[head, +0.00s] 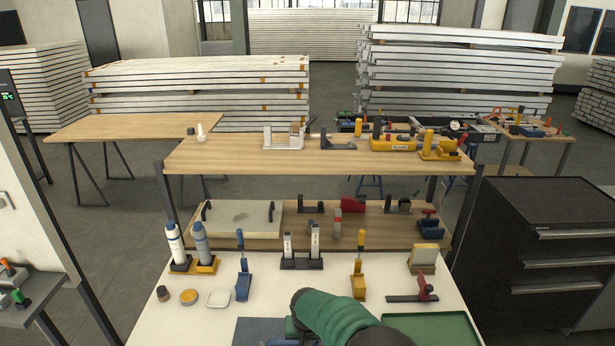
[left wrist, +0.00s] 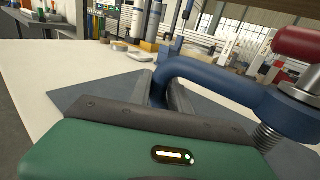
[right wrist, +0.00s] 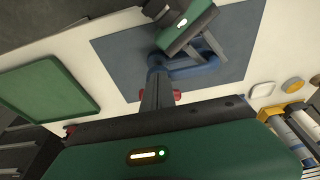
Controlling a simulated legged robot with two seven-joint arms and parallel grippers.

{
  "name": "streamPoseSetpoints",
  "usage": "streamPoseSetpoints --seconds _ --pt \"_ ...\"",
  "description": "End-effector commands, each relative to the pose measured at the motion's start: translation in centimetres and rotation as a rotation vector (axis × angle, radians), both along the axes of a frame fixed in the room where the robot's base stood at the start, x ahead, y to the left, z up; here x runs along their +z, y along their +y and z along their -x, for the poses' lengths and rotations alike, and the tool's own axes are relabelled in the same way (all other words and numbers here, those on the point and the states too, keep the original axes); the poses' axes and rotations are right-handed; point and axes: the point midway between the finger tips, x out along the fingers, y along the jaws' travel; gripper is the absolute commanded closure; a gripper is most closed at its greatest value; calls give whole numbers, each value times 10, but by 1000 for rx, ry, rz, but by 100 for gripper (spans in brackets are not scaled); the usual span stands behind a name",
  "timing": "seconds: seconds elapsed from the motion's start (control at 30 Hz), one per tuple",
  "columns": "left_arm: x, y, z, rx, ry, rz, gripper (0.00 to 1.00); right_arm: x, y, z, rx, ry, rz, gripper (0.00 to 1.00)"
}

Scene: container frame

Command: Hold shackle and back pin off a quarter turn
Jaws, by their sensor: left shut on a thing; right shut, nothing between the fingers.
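The blue shackle (left wrist: 215,82) fills the middle of the left wrist view. My left gripper (left wrist: 165,92) is shut on its bowed side. The pin's red handle (left wrist: 300,44) and bare threads (left wrist: 266,136) show at the shackle's right end. In the right wrist view the shackle (right wrist: 190,67) lies over the grey-blue mat, with my left gripper (right wrist: 202,45) beyond it. My right gripper (right wrist: 157,78) is shut and empty, its fingers in front of the red handle (right wrist: 177,95), which shows on both sides of them. I cannot tell if they touch. My right arm hides most of this in the head view.
The mat (right wrist: 115,50) lies on the white bench top (head: 200,325). A green tray (head: 430,330) lies to the right in the head view. Spray cans (head: 201,243), tins, blue and yellow tool stands and a red-handled clamp (head: 424,287) line the bench's back.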

Motion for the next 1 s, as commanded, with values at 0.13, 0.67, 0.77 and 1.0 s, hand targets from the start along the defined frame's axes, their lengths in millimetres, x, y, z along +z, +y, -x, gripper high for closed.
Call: streamPoseSetpoints --seconds 0.13,0.67,0.77,1.0 --pt "-3 0 1 -1 7 0 100 0 -5 1 0 0 0 100" --pt "-3 0 1 -2 7 0 100 0 -20 -1 0 0 0 100" --pt "-3 0 1 -2 7 0 100 0 -22 -2 0 0 0 100" --pt "-3 0 1 -2 7 0 100 0 -24 -3 0 0 0 100"
